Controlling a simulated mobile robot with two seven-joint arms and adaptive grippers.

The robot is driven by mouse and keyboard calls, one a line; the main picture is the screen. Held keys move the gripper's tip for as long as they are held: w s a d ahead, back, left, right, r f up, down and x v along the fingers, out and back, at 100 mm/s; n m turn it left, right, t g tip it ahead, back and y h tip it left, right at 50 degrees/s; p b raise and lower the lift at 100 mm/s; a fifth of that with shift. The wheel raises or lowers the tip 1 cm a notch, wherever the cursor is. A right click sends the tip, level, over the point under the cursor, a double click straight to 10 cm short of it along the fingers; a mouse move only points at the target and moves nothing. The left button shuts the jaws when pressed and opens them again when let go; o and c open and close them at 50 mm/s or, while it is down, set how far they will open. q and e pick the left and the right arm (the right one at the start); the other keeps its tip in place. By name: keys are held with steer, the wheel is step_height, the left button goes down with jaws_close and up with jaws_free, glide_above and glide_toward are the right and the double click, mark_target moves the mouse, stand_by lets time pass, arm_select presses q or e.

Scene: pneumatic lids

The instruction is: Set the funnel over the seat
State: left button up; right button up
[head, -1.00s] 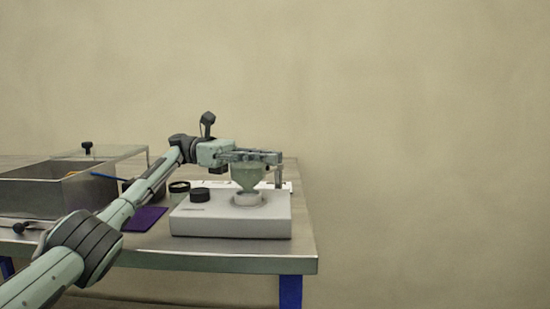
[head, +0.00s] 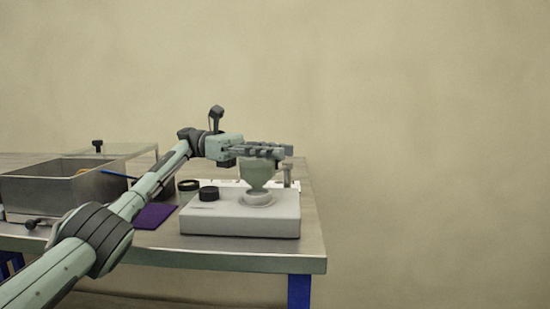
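The pale green, translucent funnel (head: 257,173) is upright in the head view, wide end up. Its narrow end is at the white round seat (head: 257,203) on top of a white box-shaped unit (head: 240,223). I cannot tell whether the funnel's end touches the seat or is just above it. My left gripper (head: 270,151) is level at the funnel's top rim, with its fingers pointing right. The fingers overlap in this view, so their grip on the rim is unclear. My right gripper is not in view.
A black knob (head: 208,193) is on the unit, left of the seat. A dark-rimmed jar (head: 188,187) and a purple mat (head: 155,216) are to its left. A grey metal bin (head: 50,195) is farther left. The table's right edge (head: 318,235) is close to the unit.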

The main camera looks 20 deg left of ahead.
arm_select(q)
step_height(320, 180, up, 9)
steer(key=shift+f, duration=0.15)
stand_by(0.4)
